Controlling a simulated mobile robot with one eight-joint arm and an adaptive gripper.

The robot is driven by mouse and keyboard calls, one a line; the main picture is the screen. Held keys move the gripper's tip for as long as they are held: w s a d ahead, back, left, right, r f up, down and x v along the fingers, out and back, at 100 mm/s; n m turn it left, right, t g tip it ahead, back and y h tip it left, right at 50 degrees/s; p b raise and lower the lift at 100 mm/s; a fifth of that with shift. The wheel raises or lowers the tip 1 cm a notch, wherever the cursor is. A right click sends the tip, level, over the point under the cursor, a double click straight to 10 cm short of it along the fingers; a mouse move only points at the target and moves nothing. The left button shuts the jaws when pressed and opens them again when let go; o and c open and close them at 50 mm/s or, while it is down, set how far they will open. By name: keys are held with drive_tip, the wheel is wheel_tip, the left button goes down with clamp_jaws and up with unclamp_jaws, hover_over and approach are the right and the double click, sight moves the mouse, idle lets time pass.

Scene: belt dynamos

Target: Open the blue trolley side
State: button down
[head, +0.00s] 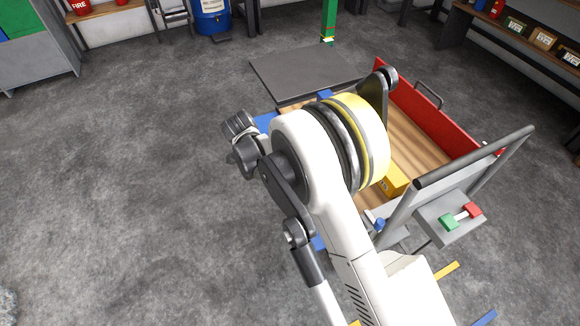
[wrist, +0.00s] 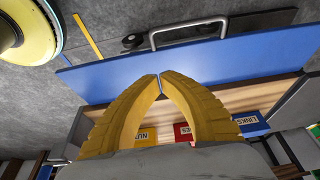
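The blue trolley side (wrist: 220,58) is a flat blue panel across the wrist view, beyond the edge of the wooden trolley bed (wrist: 256,96). Its grey handle (wrist: 189,32) shows at the panel's far edge. I cannot tell how far the panel is tilted. My gripper (wrist: 159,76) has yellow ribbed fingers, tips together with nothing seen between them. The tips appear in front of the panel, short of the handle; contact is unclear. In the head view my arm hides the gripper and most of the blue side (head: 265,122).
Boxes labelled NUTS (wrist: 146,136) and LINKS (wrist: 250,124) and a red box (wrist: 183,132) are in the trolley. The red side (head: 430,112) stands opposite. A push handle (head: 475,155) and a box with green and red blocks (head: 449,222) are at right.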

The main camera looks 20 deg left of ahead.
sight(272, 194)
drive_tip(key=f, duration=0.2)
drive_tip(key=s+a+f+b, duration=0.1)
drive_tip(key=f, duration=0.1)
drive_tip(key=s+a+f+b, duration=0.1)
drive_tip(key=f, duration=0.1)
drive_tip(key=shift+s+f, duration=0.15)
drive_tip(key=shift+f, duration=0.2)
drive_tip(key=shift+s+a+f, duration=0.15)
drive_tip(key=shift+f, duration=0.6)
